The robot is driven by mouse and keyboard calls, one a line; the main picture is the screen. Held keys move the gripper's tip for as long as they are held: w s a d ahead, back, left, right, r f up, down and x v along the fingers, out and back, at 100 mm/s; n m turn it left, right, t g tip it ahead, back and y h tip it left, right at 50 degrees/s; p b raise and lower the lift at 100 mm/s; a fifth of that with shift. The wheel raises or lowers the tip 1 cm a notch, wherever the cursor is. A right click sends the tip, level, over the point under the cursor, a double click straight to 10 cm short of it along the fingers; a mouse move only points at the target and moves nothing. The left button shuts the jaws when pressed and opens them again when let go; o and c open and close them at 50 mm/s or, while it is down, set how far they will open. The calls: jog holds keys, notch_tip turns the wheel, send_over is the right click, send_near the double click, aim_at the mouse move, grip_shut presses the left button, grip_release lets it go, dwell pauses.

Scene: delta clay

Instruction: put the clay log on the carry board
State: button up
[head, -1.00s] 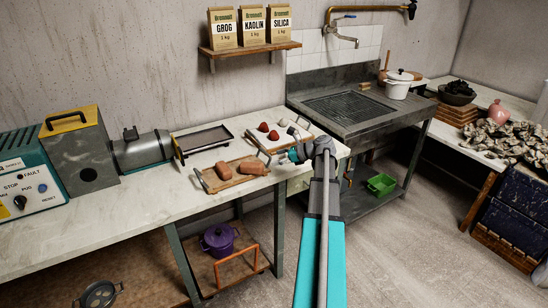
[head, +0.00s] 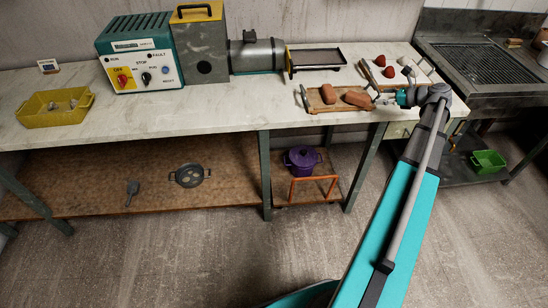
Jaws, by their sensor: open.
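A wooden board with metal end handles (head: 314,104), which looks like the carry board, lies on the worktop. Two reddish-brown clay pieces rest on it: a left clay piece (head: 328,95) and a longer right clay piece (head: 357,100) near the board's right end. Both look like short logs; I cannot tell which one the task means. My gripper (head: 379,98) is open just right of the right clay piece, at the board's right end. It holds nothing that I can see. Whether its fingers touch the clay or the handle is too small to tell.
Behind the board are a dark tray (head: 318,57) and a white board (head: 390,72) with red lumps. A grey and teal machine (head: 205,62) stands left, a yellow tray (head: 55,112) farther left.

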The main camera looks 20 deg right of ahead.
jog(key=w+a+f+n+g, duration=0.15)
jog(key=a+n, duration=0.25)
jog(key=a, duration=0.5)
jog(key=a+f+n+g, duration=0.3)
jog(key=a+n, duration=0.2)
jog(key=a, duration=0.4)
jog(key=a+f+n+g, duration=0.3)
jog(key=a+n, duration=0.1)
jog(key=a, duration=0.5)
jog(key=s+a+f+n+g+h, duration=0.1)
jog(key=s+a+n+h, duration=0.2)
jog(key=a+n, duration=0.5)
jog(key=s+a+f+n+g+h, duration=0.2)
jog(key=s+a+n+h, duration=0.2)
jog(key=a, duration=0.7)
jog(key=s+n, duration=0.2)
jog(key=n, duration=0.2)
jog(key=shift+s+a+f, duration=0.2)
jog(key=shift+s+a, duration=0.1)
jog(key=shift+a, duration=0.05)
jog(key=shift+g, duration=0.25)
